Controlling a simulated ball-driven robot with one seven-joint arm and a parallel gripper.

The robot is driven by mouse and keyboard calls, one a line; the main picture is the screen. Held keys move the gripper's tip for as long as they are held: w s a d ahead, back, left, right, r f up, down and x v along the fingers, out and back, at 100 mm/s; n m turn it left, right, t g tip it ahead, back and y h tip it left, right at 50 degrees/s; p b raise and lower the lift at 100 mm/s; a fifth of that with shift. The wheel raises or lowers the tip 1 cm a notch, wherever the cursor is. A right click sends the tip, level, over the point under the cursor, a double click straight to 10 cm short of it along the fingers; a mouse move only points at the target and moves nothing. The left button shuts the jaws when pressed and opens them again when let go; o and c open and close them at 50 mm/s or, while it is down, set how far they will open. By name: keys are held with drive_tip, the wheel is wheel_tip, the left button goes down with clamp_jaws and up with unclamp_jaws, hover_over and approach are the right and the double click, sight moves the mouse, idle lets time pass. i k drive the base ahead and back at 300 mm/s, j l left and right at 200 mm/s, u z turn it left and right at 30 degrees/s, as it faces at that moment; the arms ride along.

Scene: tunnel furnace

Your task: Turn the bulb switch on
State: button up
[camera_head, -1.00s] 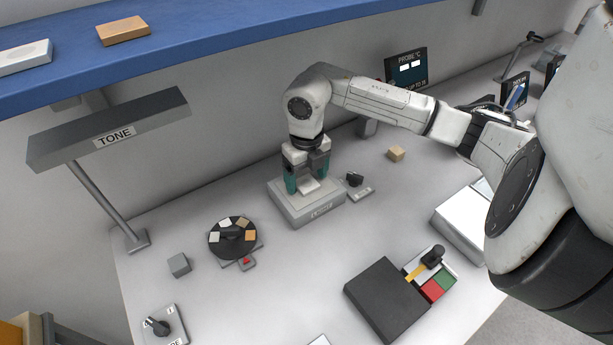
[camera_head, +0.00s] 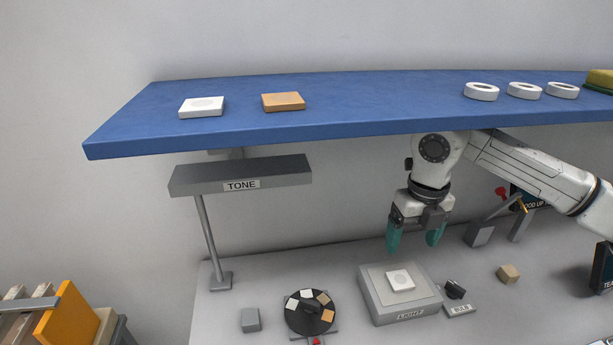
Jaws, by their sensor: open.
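The bulb switch (camera_head: 455,289) is a small black knob beside a pale plate labelled BULB (camera_head: 460,309), standing on the bench just right of the light box. My gripper (camera_head: 416,240) points down with its teal fingers apart and nothing between them. It hangs above the back of the grey LIGHT box (camera_head: 378,308), up and to the left of the switch and apart from it. A white tile (camera_head: 400,280) lies on top of the box. Which position the knob is in is too small to tell.
A blue shelf (camera_head: 340,120) runs above the bench, with my arm passing below its front edge. A TONE lamp (camera_head: 240,177) stands at left. A black disc with coloured tiles (camera_head: 310,313) and a grey cube (camera_head: 250,320) lie left of the box. A tan cube (camera_head: 508,273) sits right of the switch.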

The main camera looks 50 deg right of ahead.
sight(454, 291)
drive_tip(key=k+j, duration=1.2)
drive_tip(key=j, duration=0.15)
